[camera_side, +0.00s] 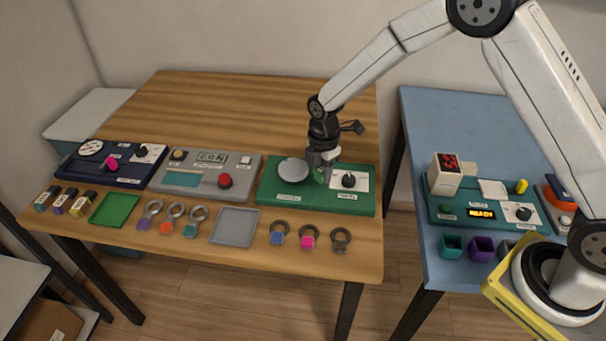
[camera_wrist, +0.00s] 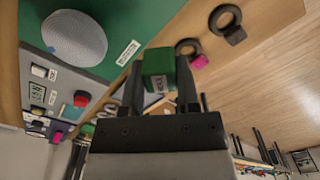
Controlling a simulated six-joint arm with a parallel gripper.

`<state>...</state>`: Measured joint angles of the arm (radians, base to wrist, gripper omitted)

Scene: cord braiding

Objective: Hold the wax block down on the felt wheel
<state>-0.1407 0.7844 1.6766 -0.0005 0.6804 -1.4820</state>
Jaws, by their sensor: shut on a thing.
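The felt wheel is a round grey disc (camera_side: 293,170) on the green station (camera_side: 275,197); it also shows at the upper left of the wrist view (camera_wrist: 74,38). My gripper (camera_side: 321,164) is just right of the wheel in the side view. It is shut on a small green wax block (camera_wrist: 157,68), which has a label and sits between the two fingers in the wrist view. The block (camera_side: 319,176) is small and partly hidden in the side view. It is apart from the wheel in the wrist view; its exact height is unclear.
A dial (camera_side: 348,181) on a white plate stands right of my gripper on the green station. Several ring-handled tools, such as a pink one (camera_side: 309,237), lie in front. A grey tray (camera_side: 234,226) and a grey station with a red button (camera_side: 225,181) are to the left.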

